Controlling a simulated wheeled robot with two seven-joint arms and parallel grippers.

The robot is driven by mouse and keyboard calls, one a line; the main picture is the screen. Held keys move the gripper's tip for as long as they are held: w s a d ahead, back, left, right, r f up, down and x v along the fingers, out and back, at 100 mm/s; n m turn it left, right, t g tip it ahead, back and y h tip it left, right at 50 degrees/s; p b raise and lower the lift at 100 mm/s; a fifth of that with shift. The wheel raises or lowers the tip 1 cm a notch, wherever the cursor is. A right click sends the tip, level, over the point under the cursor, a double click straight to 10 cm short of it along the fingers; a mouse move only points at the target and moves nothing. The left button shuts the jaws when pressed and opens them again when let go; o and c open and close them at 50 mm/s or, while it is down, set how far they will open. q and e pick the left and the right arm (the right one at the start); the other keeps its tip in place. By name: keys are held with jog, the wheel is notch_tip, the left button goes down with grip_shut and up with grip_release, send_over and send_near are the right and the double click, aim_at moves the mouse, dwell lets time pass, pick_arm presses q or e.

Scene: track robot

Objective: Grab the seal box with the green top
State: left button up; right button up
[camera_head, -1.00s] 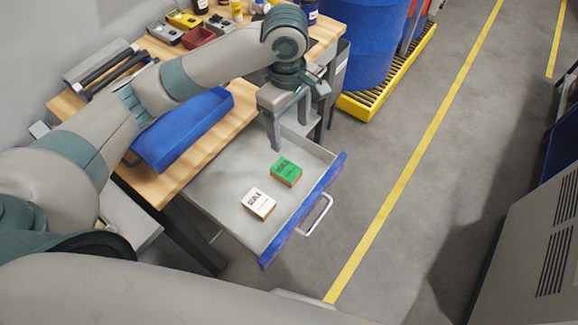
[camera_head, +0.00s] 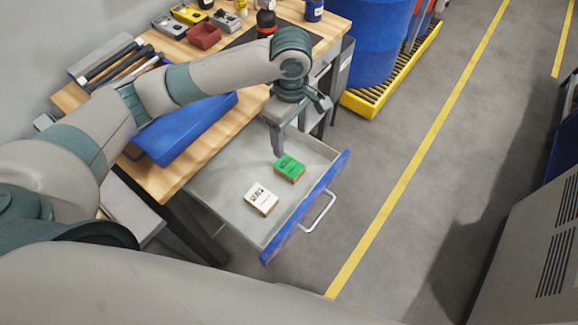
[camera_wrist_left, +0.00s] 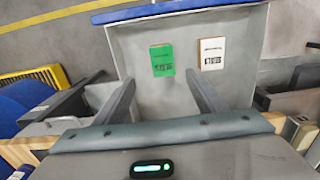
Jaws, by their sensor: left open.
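The seal box with the green top (camera_head: 289,168) lies flat in an open drawer (camera_head: 222,184), near the drawer's blue front. It also shows in the left wrist view (camera_wrist_left: 162,60), ahead of and between the lines of the two fingers. A similar box with a white top (camera_head: 261,199) lies beside it, apart from it. My left gripper (camera_head: 287,140) is above the drawer's back part, just short of the green-topped box. In the left wrist view its fingers (camera_wrist_left: 160,90) are spread apart with nothing between them. My right gripper is out of view.
The wooden workbench (camera_head: 180,170) holds a blue tray (camera_head: 190,128) and a red bin (camera_head: 204,36). The drawer's blue front (camera_head: 305,208) with its handle (camera_head: 319,212) sticks out over the floor. A blue barrel (camera_head: 375,40) stands on a yellow pallet (camera_head: 392,98) behind.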

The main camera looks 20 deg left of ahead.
pick_arm(q)
send_over(290, 166)
jog(key=shift+w+f+p, duration=0.15)
jog(key=shift+f, duration=1.45)
jog(key=shift+w+f+p, duration=0.15)
jog(key=shift+f, duration=1.45)
jog(key=shift+s+f+p, duration=0.15)
jog(key=shift+f+p, duration=0.15)
jog(key=shift+f, duration=0.2)
jog(key=f, duration=0.3)
jog(key=shift+s+p, duration=0.2)
jog(key=shift+p, duration=0.2)
jog(key=shift+f, duration=0.6)
jog(key=c, duration=1.1)
